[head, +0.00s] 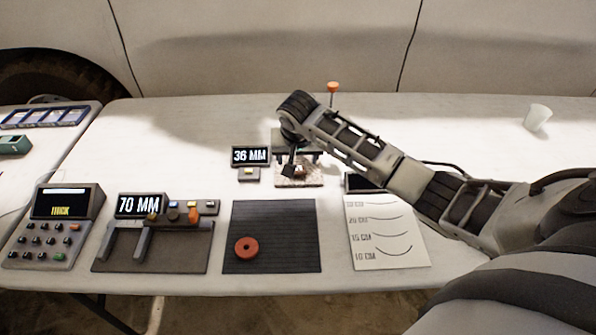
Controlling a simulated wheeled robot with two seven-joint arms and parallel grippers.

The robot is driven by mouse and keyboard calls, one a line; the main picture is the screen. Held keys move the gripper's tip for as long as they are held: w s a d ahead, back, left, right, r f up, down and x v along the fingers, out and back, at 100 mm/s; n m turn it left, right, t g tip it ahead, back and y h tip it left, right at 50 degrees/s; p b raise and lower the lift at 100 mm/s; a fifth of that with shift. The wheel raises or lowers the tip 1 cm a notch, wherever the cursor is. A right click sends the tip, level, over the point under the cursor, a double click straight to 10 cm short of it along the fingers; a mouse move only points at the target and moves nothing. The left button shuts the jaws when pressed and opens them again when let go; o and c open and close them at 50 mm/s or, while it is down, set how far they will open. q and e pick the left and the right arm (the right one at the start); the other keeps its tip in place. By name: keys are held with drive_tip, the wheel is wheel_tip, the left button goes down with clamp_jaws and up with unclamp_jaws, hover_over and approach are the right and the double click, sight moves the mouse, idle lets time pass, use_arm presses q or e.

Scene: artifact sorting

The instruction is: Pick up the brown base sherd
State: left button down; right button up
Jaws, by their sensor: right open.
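My right arm comes in from the right, and my right gripper (297,163) points down over a small pale speckled tray (312,182) at the back middle of the table. The gripper is open. A small dark brown piece (300,170), possibly the brown base sherd, shows between or just below the fingers, partly hidden by them. I cannot tell whether the fingers touch it. My left gripper is not in view.
A dark ribbed mat (290,265) with a red-orange ring (246,247) lies in front. Left are a "70 MM" gauge (139,206), a keypad device (50,228) and a "36 MM" display (251,156). A curve chart (385,240) lies right; a white cup (537,118) stands at the back right.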

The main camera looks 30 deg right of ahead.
sight(299, 171)
drive_tip(key=x, duration=0.7)
drive_tip(key=shift+s+d+f, duration=0.1)
drive_tip(key=shift+s+f, duration=0.05)
drive_tip(key=shift+s, duration=0.1)
drive_tip(key=c, duration=1)
